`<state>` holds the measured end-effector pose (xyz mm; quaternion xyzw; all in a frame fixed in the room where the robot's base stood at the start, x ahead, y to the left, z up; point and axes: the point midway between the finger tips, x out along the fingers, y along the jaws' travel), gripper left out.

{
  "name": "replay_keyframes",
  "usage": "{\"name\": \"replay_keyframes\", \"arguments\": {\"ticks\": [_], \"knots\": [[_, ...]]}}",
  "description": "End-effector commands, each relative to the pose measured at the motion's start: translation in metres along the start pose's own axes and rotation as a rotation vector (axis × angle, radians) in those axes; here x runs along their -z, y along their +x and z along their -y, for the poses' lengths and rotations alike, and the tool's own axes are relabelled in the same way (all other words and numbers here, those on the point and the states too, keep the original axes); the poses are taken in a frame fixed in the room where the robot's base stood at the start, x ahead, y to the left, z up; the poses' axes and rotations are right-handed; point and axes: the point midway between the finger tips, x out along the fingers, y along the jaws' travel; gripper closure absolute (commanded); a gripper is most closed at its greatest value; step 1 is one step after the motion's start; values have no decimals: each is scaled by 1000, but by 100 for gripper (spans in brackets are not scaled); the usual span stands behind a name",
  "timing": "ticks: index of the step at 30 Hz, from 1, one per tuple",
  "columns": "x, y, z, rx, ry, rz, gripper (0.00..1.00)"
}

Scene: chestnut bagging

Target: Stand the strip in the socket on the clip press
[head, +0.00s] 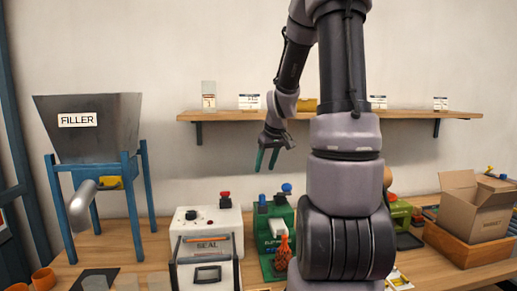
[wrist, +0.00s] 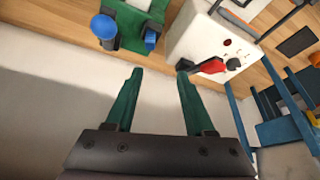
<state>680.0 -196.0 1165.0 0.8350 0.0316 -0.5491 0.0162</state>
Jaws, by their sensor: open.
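The green clip press (head: 268,230) stands on the bench right of the sealer. It has a blue knob (head: 287,188) and a smaller blue piece on top. In the wrist view the clip press (wrist: 130,38) is at the top, with its blue knob (wrist: 103,27). A red net bag (head: 283,252) is at its front. My gripper (head: 267,160) has green fingers, open and empty, in the air above the clip press and apart from it; its fingertips (wrist: 160,72) also show in the wrist view. I cannot make out the strip or the socket for certain.
The white sealer (head: 208,238) stands left of the clip press, with a red knob. The filler (head: 90,125) on blue legs is farther left. A wall shelf (head: 350,115) runs behind my arm. A cardboard box (head: 475,205) sits at the right.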

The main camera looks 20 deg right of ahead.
Motion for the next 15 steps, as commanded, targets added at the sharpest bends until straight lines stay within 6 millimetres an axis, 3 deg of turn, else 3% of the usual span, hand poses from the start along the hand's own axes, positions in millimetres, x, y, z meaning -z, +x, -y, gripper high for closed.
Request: {"name": "replay_keyframes", "arguments": {"ticks": [3,8,15], "knots": [[-2,-45,31,-7,43,-35,46],[-16,-101,70,3,131,-78,46],[-58,-172,118,58,276,-142,46]]}}
